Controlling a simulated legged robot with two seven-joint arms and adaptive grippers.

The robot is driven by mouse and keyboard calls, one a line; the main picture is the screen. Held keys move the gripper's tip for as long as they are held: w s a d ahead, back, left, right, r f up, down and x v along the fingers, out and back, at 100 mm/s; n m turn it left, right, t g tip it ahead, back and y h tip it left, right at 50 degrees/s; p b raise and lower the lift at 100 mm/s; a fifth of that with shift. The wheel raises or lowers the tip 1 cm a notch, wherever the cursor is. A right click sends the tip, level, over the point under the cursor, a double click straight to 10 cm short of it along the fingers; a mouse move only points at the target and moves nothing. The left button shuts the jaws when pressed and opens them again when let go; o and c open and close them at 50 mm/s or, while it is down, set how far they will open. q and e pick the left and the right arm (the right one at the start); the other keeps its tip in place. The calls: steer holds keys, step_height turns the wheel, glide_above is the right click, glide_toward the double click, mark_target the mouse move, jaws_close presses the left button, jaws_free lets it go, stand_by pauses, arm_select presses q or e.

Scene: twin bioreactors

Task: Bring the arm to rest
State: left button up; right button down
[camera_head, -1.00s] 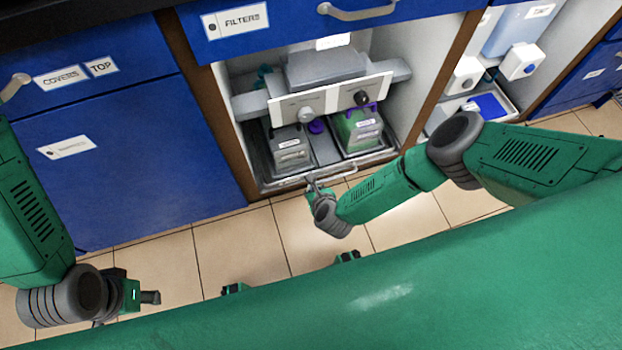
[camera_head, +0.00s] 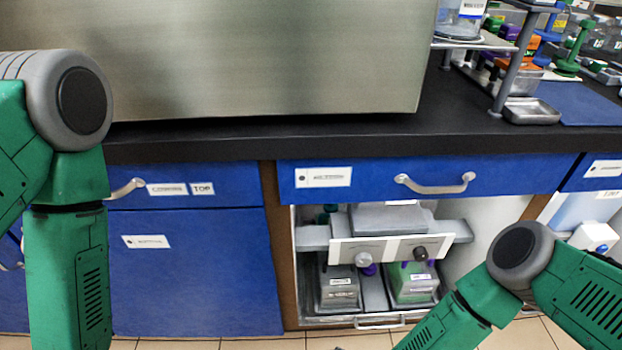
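My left arm (camera_head: 72,240) hangs down along the left edge, with its gripper below the frame. My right arm (camera_head: 515,270) comes in from the lower right and bends down toward the bottom edge. Its gripper is also out of view. The open bay (camera_head: 465,280) under the counter holds a grey unit with a white front panel (camera_head: 390,249) and two knobs. Below the panel stand a grey container (camera_head: 338,288) and a green-filled container (camera_head: 411,283) on a tray with a front handle (camera_head: 380,323).
A black counter (camera_head: 300,140) runs across, with a large metal box (camera_head: 230,60) on it. Blue drawers (camera_head: 375,178) and a blue cabinet door (camera_head: 200,270) are below. A rack and bottles (camera_head: 505,75) stand at the back right. Tiled floor shows at the bottom.

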steer(key=s+d+r+n+g+h, duration=0.25)
steer(key=s+d+r+n, duration=0.55)
steer(key=d+n, duration=0.4)
steer(key=s+d+r+n+g+h, duration=0.2)
steer(key=s+d+r+n+g, duration=0.2)
steer(key=s+d+r+n, duration=0.55)
step_height(320, 180, up, 11)
steer(key=w+d+n+p, duration=0.1)
steer(key=w+p, duration=0.1)
steer(key=p, duration=1)
steer(key=shift+w+d+p, duration=0.25)
steer(key=shift+d+p, duration=0.1)
steer(key=shift+f+n, duration=0.15)
steer(key=shift+n, duration=0.1)
